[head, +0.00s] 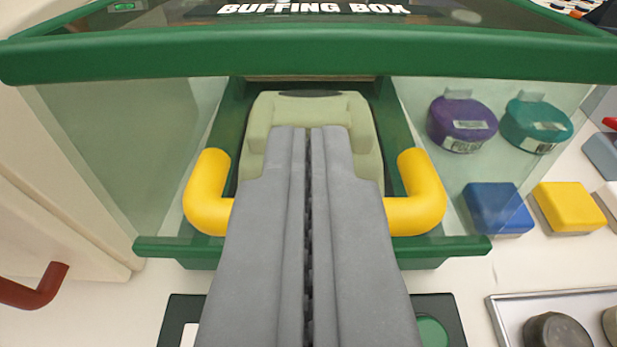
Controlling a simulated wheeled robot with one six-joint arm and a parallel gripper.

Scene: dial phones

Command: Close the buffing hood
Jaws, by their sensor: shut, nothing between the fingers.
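The buffing box has a dark top panel (470,16) lettered "BUFFING BOX" and a thick green front edge (300,57) across the top of the head view. Clear side panels (125,150) run down to a green lower sill (460,246). The front looks open, but I cannot tell exactly how far the hood is raised. A pale green phone (312,108) sits inside in a green frame. A yellow handle (208,195) shows on both sides of my gripper; its middle is hidden. My gripper (308,130) is shut and empty, its tips overlapping the phone in view; contact is unclear.
Purple (461,123) and teal (536,124) round containers stand at right, behind the clear panel. Blue (497,208) and yellow (568,207) blocks lie below them. A metal tray (500,318) is at lower right. A dark red handle (38,290) juts in at left.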

